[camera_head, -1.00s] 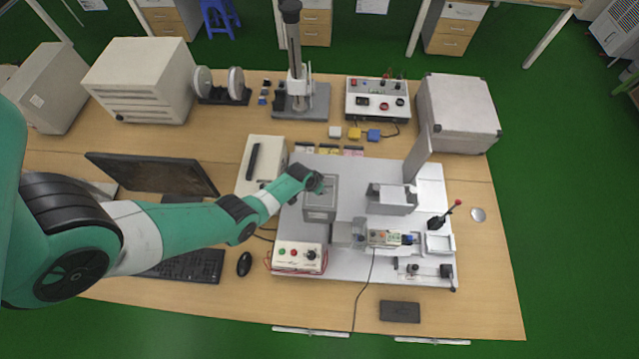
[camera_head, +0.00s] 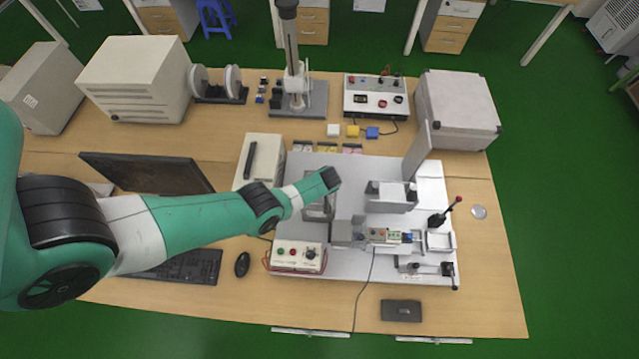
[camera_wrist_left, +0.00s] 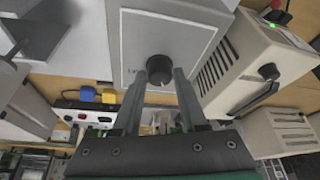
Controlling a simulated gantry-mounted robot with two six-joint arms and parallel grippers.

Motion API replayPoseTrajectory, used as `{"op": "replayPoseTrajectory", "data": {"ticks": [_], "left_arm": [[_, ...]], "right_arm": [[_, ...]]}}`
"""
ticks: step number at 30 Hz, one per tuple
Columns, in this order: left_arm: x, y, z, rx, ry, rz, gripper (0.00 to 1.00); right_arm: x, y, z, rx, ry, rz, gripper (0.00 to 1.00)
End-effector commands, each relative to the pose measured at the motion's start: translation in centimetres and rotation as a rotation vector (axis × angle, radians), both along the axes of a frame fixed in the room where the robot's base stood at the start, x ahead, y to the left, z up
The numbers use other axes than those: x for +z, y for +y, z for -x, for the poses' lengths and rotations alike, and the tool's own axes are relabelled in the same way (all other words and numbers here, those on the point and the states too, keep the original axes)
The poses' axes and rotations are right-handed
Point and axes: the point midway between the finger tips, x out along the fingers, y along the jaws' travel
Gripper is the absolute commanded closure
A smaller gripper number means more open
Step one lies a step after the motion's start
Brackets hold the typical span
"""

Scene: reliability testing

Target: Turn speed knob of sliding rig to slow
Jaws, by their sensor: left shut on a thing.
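A short printed label lies beside the knob, too small to read; the pointer setting is not legible. My left gripper (camera_wrist_left: 160,80) has its two fingers on either side of the knob and is shut on it. In the head view the grey box (camera_head: 316,213) stands on the white plate of the sliding rig (camera_head: 350,165), partly hidden by my left wrist; the knob is hidden there. My right gripper is in neither current view.
A control box (camera_head: 298,257) with coloured buttons stands at the plate's front left. A beige box (camera_head: 259,160) is behind my left forearm. The rig's carriage (camera_head: 385,236) and a red-tipped lever (camera_head: 438,219) are to the right. A monitor (camera_head: 147,173) sits left, near my arm.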

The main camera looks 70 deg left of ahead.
Motion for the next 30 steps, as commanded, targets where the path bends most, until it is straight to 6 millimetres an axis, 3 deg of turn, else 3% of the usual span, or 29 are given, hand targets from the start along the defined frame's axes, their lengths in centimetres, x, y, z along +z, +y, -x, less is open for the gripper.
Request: {"op": "replayPoseTrajectory", "data": {"ticks": [15,30], "left_arm": [[-0.3,0.0,-0.3,0.320,-0.002,0.002,1.00],[-0.1,0.0,-0.2,0.363,-0.003,0.001,1.00]], "right_arm": [[-2.3,0.0,0.0,0.000,0.000,0.000,1.00],[-2.6,0.0,0.0,0.000,0.000,0.000,1.00]]}}
